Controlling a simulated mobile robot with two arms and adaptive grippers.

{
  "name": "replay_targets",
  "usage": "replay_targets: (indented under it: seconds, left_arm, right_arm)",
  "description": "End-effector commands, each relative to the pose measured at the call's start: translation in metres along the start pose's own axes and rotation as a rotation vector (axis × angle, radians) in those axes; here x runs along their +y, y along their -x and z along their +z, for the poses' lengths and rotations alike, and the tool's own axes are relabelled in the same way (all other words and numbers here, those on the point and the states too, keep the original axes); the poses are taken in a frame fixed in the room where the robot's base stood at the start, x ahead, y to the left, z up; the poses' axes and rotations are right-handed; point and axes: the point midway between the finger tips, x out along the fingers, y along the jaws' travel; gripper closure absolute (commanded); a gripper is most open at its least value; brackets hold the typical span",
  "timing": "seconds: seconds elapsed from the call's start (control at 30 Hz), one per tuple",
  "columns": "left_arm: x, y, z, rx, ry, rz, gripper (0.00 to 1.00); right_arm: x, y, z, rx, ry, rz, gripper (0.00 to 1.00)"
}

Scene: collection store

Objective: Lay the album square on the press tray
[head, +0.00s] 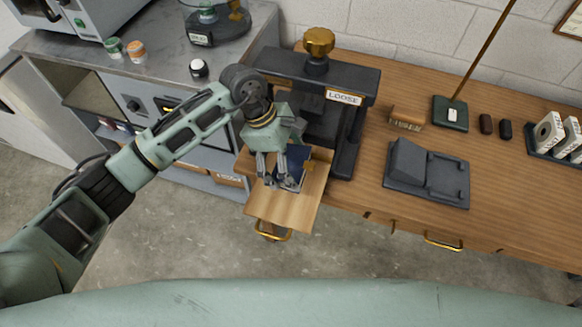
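The album (299,160) is a dark blue book with a small gold mark near its right edge. It is at the wooden press tray (277,210), which sticks out from the front of the black press (316,87). My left gripper (277,183) points down over the album's left part and hides some of it. I cannot tell whether its fingers are closed on the album or stand apart, nor whether the album lies flat on the tray. My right gripper is out of view.
The press has a gold knob (318,41) and a label reading LOOSE (343,97). A dark grey cradle (427,174) and a small wooden block (407,117) stand on the wooden bench to the right. A grey counter (150,62) with jars is at the left.

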Motion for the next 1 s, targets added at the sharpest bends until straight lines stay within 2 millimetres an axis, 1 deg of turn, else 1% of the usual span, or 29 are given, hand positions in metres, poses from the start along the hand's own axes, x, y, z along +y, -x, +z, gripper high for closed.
replay_targets:
  seconds: [0.1, 0.3, 0.47, 0.63, 0.67, 0.8, 1.0]
  left_arm:
    - [-0.001, -0.009, -0.003, -0.001, 0.002, -0.003, 0.46]
    - [-0.001, -0.033, -0.014, -0.001, 0.002, -0.002, 0.46]
    - [0.000, -0.035, -0.015, 0.000, -0.001, 0.000, 0.46]
    - [0.000, -0.038, -0.016, 0.000, -0.001, 0.000, 0.46]
    - [-0.001, -0.037, -0.016, 0.001, -0.001, -0.001, 0.11]
    - [-0.001, -0.036, -0.015, 0.001, 0.000, -0.001, 0.00]
    - [-0.001, -0.036, -0.015, 0.001, -0.001, -0.001, 0.00]
  right_arm:
    - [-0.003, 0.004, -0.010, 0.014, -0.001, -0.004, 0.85]
    - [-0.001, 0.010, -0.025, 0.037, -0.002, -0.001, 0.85]
    - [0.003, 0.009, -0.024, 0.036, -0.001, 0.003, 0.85]
    - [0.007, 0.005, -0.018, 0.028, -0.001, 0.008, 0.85]
    - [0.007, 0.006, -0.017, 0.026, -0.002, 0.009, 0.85]
    - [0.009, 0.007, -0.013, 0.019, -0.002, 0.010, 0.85]
    - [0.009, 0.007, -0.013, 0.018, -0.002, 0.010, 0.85]
